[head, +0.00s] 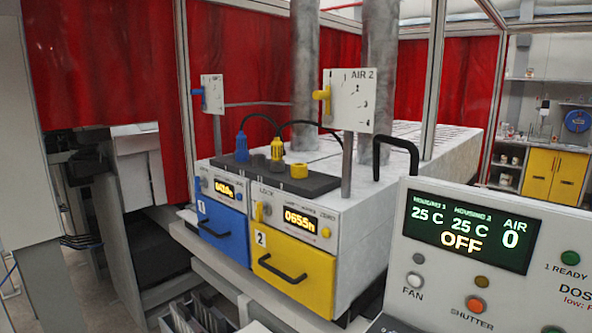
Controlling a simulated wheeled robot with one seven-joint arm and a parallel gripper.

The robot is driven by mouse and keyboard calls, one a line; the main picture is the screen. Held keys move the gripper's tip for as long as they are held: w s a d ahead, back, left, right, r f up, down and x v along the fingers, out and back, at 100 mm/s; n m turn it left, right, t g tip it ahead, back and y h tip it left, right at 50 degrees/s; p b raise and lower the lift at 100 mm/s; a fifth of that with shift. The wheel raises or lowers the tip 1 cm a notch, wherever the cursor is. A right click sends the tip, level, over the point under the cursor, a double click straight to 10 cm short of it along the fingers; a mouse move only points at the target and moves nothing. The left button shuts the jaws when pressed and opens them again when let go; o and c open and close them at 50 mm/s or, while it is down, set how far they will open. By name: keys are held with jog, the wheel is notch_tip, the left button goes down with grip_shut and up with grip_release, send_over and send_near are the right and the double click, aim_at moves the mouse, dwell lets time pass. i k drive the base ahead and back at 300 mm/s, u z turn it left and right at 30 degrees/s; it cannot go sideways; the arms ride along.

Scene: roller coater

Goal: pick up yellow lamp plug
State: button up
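The yellow lamp plug (277,149) stands upright on the dark strip (315,185) on top of the lamp unit. A black cable arcs from its top to the right. A second yellow piece, a short round cap or socket (294,171), sits on the strip just right of the plug. A blue plug (241,147) with its own black cable stands upright on the strip to the left. I cannot tell how firmly the yellow plug is seated in what is under it. My gripper is not in view.
Below the strip are a blue drawer (222,231) and a yellow drawer (292,268). The AIR 2 plate (350,100) on its post stands right of the plugs. Two grey ducts (305,70) rise behind. A control panel (490,260) fills the right foreground.

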aim_at(276, 147)
jog(key=z, duration=0.05)
jog(key=k, duration=0.2)
jog(key=u, duration=1.5)
jog(key=i, duration=1.35)
jog(key=u, duration=0.35)
